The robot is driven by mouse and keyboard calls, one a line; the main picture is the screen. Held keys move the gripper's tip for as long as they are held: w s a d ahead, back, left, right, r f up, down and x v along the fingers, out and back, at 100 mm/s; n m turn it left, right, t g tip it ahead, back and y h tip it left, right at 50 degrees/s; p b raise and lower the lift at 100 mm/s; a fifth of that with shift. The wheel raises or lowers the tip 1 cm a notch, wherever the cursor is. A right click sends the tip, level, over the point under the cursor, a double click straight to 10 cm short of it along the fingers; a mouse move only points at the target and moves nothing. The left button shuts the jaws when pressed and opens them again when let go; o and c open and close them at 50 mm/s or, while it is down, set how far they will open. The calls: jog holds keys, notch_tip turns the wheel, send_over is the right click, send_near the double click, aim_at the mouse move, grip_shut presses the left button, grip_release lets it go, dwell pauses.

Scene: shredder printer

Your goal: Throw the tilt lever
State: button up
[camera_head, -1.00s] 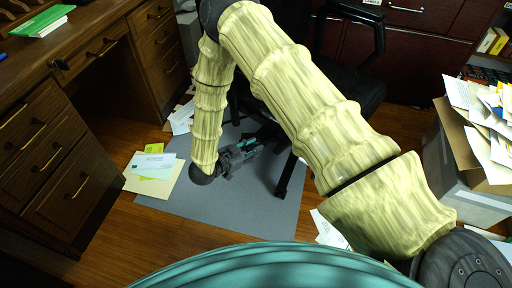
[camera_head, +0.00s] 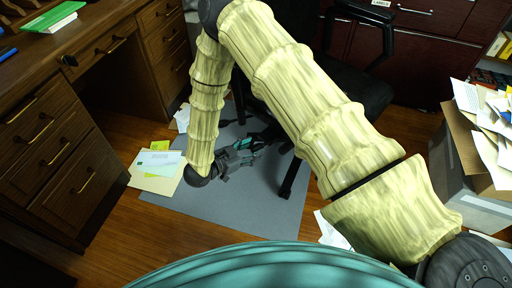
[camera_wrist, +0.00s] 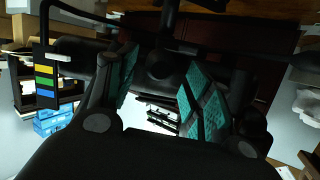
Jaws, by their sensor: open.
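The black office chair (camera_head: 345,90) stands at the upper middle of the head view, partly hidden behind my arm. My gripper (camera_head: 250,146) is low over the grey floor mat, beside the chair's base and below seat height. In the wrist view my gripper (camera_wrist: 163,65) has its two teal-padded fingers apart, with nothing visibly held between them. Dark chair parts (camera_wrist: 165,60) lie beyond and between the fingers. A thin bent black rod (camera_wrist: 75,15) shows at the upper left of the wrist view; I cannot tell whether it is the tilt lever. The lever is not clearly visible in the head view.
A wooden desk (camera_head: 75,150) with drawers stands at the left. Papers (camera_head: 155,170) lie on the mat's left edge. A box full of papers (camera_head: 470,155) stands at the right. A chair-base leg (camera_head: 291,178) is close to my gripper. The front part of the mat (camera_head: 245,205) is clear.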

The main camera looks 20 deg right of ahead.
jog(key=v, duration=0.8)
jog(key=shift+a+r, duration=0.15)
jog(key=shift+a, duration=0.15)
jog(key=s+d+f+n+t+y, duration=0.1)
jog(key=s+d+f+n+y, duration=0.35)
jog(key=f, duration=0.25)
jog(key=s+d+f+n+y, duration=0.3)
jog(key=s+f+n+y, duration=0.15)
jog(key=f, duration=0.25)
jog(key=s+d+f+n+g+y, duration=0.1)
jog(key=s+n+g+y, duration=0.45)
jog(key=s, duration=1.65)
notch_tip(320, 180, up, 31)
jog(key=p, duration=3.2)
jog(key=shift+h, duration=0.35)
jog(key=shift+d+g, duration=0.1)
jog(key=shift+g, duration=0.15)
jog(key=shift+c, duration=0.2)
